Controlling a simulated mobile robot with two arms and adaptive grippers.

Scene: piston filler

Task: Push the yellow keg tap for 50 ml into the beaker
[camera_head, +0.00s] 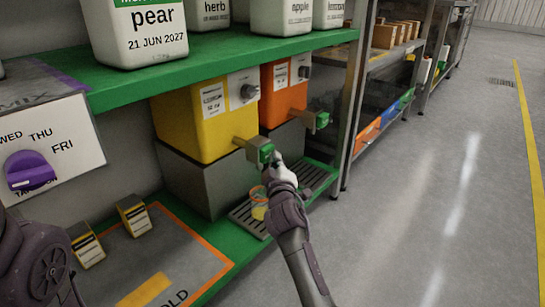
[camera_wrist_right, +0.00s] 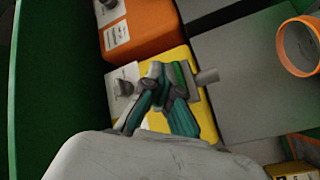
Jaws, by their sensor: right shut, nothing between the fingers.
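The yellow keg (camera_head: 195,118) sits on a grey block on the green shelf, and it also shows in the right wrist view (camera_wrist_right: 207,122). Its grey tap with a green front (camera_head: 265,151) points out toward the aisle. My right gripper (camera_head: 273,160) is shut and empty, with its fingertips at the tap's green front; I cannot tell whether they touch it. In the right wrist view the gripper (camera_wrist_right: 163,76) partly hides the tap. The beaker (camera_head: 258,194), with an orange rim, stands below the tap, partly behind my right arm. Yellow shows low in it; the level is unreadable.
The beaker stands on a slatted drip tray (camera_head: 321,174). An orange keg (camera_head: 284,96) with its own green tap (camera_head: 321,119) stands just right of the yellow one. White containers (camera_head: 140,30) stand on the green shelf above. The aisle floor at right is clear.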

